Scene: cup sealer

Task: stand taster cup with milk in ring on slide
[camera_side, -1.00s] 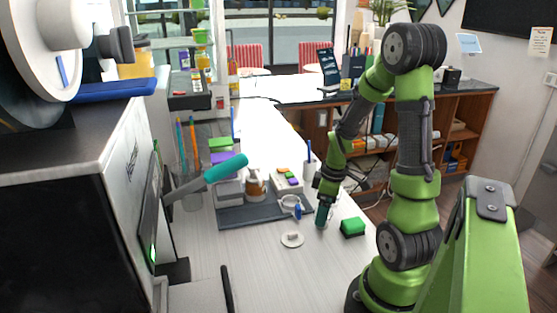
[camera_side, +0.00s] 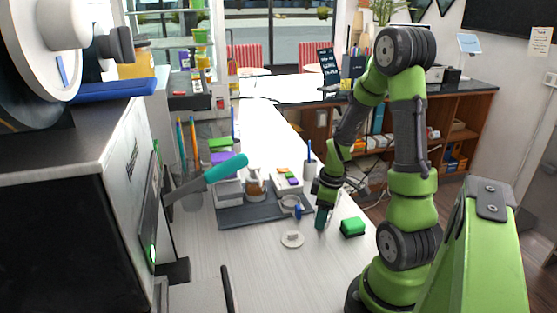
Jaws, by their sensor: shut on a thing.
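My gripper (camera_side: 321,218) points down low over the pale counter, right of the dark mat. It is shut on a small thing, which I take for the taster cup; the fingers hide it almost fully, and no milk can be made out. A pale ring (camera_side: 290,202) sits at the mat's right end, a little left of my gripper and apart from it. A small blue part (camera_side: 298,212) stands beside the ring. The slide under the ring is too small to tell from the mat.
A white round piece (camera_side: 292,239) with a small knob lies in front of the mat. The dark mat (camera_side: 245,216) bears a brown-and-white jar (camera_side: 254,188).

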